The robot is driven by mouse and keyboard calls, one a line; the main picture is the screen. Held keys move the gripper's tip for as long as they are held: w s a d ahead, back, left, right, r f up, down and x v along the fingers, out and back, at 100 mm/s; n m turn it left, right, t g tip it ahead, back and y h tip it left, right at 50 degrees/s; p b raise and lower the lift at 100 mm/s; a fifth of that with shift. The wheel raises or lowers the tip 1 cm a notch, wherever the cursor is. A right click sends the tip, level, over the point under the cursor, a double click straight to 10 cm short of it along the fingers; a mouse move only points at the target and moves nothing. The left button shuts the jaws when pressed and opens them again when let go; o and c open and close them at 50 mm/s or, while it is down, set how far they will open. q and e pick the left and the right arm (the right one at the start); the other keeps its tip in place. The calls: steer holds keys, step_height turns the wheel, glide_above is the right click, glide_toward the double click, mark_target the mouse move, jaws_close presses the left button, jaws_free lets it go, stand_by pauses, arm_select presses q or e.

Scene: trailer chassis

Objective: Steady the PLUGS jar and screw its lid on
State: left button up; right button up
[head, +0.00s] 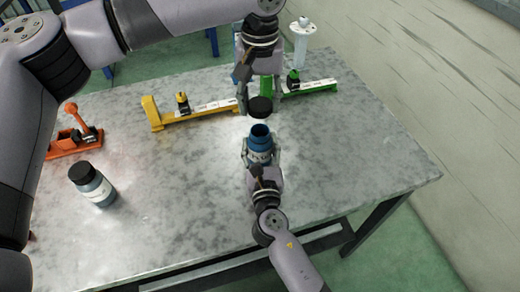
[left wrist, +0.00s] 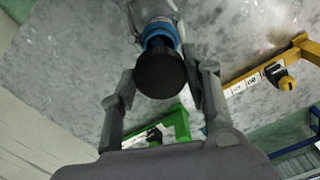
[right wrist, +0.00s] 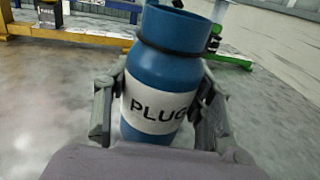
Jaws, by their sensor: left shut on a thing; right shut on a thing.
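The blue PLUGS jar (head: 262,156) has an open top and a white label reading "PLUG" in the right wrist view (right wrist: 155,108). My right gripper (head: 261,160) is shut around the jar's body, a finger on each side. The black lid (head: 260,107) is between the fingers of my left gripper (head: 260,97), which is shut on it. In the left wrist view the lid (left wrist: 160,73) partly covers the jar's blue mouth (left wrist: 160,36). In the head view the lid appears just beyond and above the open mouth, apart from it.
A second blue jar with a black lid (head: 92,185) stands on the grey table (head: 330,170) at the left. A yellow fixture (head: 195,114), a green fixture (head: 310,88) and an orange fixture (head: 75,140) stand around. A white stand (head: 301,42) is at the back. The table's right side is clear.

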jaws_close()
arm_select(q)
glide_above(260, 126)
steer(key=s, duration=0.2)
steer(key=shift+s+f, duration=0.15)
steer(key=shift+f, duration=2.35)
steer(key=shift+f, duration=0.85)
steer(key=shift+f, duration=0.6)
